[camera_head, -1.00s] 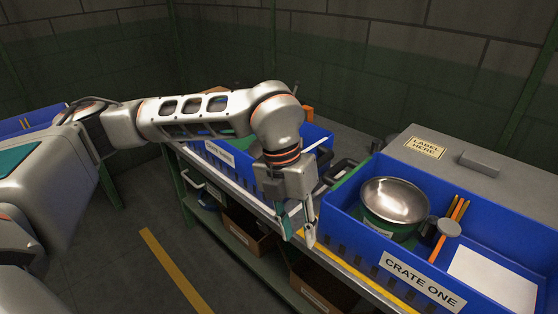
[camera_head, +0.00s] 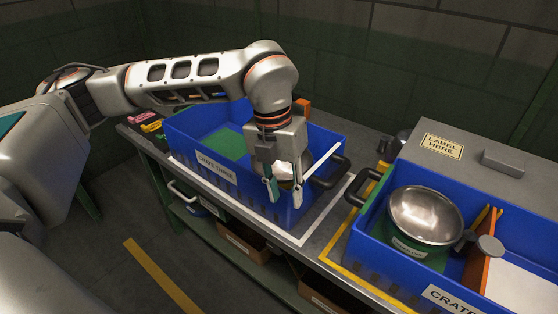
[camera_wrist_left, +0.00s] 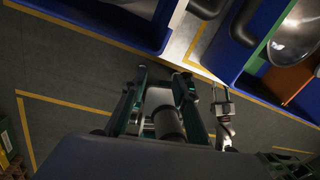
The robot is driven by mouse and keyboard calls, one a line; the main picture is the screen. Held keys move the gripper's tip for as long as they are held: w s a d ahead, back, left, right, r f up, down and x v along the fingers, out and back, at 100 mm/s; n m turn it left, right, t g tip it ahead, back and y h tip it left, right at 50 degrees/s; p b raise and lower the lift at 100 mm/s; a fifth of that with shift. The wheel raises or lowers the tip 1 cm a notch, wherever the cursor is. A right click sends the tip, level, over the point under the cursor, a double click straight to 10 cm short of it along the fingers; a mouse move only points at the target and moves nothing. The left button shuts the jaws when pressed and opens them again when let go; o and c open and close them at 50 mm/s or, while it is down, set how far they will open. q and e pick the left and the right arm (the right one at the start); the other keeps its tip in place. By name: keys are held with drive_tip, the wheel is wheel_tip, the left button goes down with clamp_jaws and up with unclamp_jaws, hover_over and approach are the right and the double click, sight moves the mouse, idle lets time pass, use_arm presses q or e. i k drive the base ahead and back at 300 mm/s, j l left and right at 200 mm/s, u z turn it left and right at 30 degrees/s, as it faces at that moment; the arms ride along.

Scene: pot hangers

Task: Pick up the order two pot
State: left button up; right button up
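In the head view my left gripper (camera_head: 284,190) points down in front of crate three. Its two fingers are apart with nothing between them; the open fingers also show in the left wrist view (camera_wrist_left: 158,85). A shiny metal pot (camera_head: 425,213) sits in the blue crate one (camera_head: 375,245), right of the gripper. Part of it shows in the wrist view (camera_wrist_left: 298,30). No order two label is readable. A small pronged shape in the wrist view may be my right gripper.
A grey box (camera_head: 490,165) marked "LABEL HERE" stands behind crate one. A dark handle (camera_head: 362,187) sticks out between the crates. Brown boxes (camera_head: 245,240) lie on the lower shelf. White and yellow lines mark the bench, with a narrow gap between crates.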

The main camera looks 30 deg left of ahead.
sight(282, 170)
drive_tip(key=i+j+z, duration=0.1)
drive_tip(key=j, duration=0.25)
drive_tip(key=i+j+z, duration=0.1)
drive_tip(key=j, duration=0.25)
drive_tip(key=i+j+z, duration=0.1)
drive_tip(key=j, duration=0.3)
drive_tip(key=i+j+z, duration=0.1)
drive_tip(key=j, duration=0.3)
drive_tip(key=i, duration=0.05)
